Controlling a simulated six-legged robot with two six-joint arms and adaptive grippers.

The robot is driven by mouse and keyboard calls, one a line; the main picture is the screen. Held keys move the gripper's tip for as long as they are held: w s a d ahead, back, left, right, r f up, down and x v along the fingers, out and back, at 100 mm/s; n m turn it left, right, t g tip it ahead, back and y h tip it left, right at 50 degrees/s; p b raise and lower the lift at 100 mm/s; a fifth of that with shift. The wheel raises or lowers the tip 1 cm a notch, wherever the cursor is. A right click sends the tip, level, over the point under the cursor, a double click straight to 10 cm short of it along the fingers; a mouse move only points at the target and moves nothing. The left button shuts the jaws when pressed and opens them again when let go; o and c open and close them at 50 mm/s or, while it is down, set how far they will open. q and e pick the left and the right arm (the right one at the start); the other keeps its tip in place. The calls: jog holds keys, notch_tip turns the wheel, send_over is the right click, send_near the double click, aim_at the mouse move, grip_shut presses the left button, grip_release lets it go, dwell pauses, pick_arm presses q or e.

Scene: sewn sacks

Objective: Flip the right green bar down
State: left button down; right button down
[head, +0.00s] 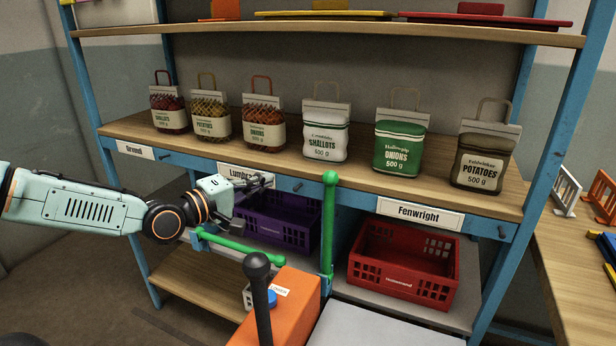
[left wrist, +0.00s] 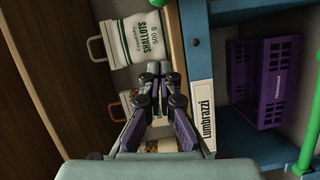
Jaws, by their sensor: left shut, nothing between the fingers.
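The right green bar (head: 328,225) stands upright in front of the gap between the purple and red crates. A second green bar (head: 228,243), to its left, lies down almost level. My left gripper (head: 266,180) is shut and empty, at the shelf's front edge by the Lumbrazzi label, left of the upright bar and apart from it. In the left wrist view its closed fingers (left wrist: 154,72) point at the shelf near a shallots sack, and a piece of green bar (left wrist: 311,140) shows at the right edge. My right gripper is out of view.
The purple crate (head: 262,222) and red crate (head: 405,290) stand below the shelf (head: 290,165), which carries several sacks. An orange box (head: 290,310) with a black knobbed post (head: 259,285) is in front. A side table (head: 580,270) stands at right.

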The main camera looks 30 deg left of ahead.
pick_arm(q)
jog(key=shift+f, duration=0.1)
jog(key=b+x, duration=0.5)
jog(key=x, duration=0.4)
jog(key=shift+w+d+f, duration=0.1)
jog(key=shift+w, duration=0.2)
jog(key=d, duration=0.1)
jog(key=d+b, duration=0.1)
jog(key=d, duration=0.1)
jog(key=shift+w+f, duration=0.15)
jog(key=shift+w, duration=0.05)
jog(key=shift+s+d, duration=0.15)
jog(key=shift+d, duration=0.4)
jog(key=shift+d, duration=0.1)
